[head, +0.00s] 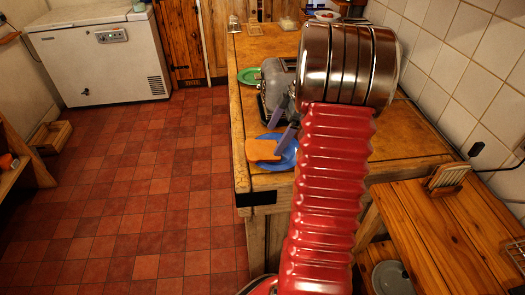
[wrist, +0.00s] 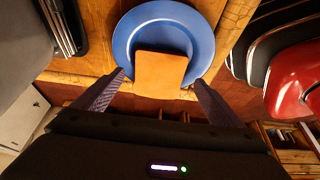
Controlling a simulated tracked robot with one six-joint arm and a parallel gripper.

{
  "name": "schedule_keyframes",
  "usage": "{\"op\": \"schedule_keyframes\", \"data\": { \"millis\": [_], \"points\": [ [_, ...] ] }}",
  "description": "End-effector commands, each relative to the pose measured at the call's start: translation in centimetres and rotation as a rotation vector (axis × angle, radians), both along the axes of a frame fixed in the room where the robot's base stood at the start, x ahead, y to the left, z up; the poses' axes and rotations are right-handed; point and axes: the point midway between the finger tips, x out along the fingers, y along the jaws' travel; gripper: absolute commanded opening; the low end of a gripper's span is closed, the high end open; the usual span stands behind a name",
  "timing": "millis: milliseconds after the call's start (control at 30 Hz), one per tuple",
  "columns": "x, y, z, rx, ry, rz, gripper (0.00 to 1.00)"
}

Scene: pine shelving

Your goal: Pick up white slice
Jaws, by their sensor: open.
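A flat tan-orange slice (wrist: 161,69) lies on a blue plate (wrist: 140,32) in the wrist view, overlapping the plate's near rim. No slice looks white; this one looks orange-tan in both views. In the head view the slice (head: 263,150) and the blue plate (head: 289,160) are at the near left corner of the wooden counter. My gripper (wrist: 160,80) is open, with one purple-grey finger on each side of the slice's near end, apart from it in the picture. In the head view the fingers (head: 285,125) appear just above the plate; their exact height is unclear.
The wooden counter (head: 420,148) runs back along a tiled wall. A green plate (head: 248,76) sits farther back on it. A slotted metal object (wrist: 65,28) stands left of the plate in the wrist view. A lower wooden shelf unit (head: 440,235) is at right.

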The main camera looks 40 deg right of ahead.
Motion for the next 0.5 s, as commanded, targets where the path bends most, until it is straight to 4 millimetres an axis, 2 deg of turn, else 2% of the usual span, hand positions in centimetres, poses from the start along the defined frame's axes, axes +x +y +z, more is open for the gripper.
{"op": "schedule_keyframes", "data": {
  "millis": [267, 500],
  "points": [
    [0.0, 0.1, -0.2, 0.001, 0.001, -0.001, 0.90],
    [0.6, 1.0, -2.7, 0.002, 0.001, 0.000, 0.90]
  ]
}}
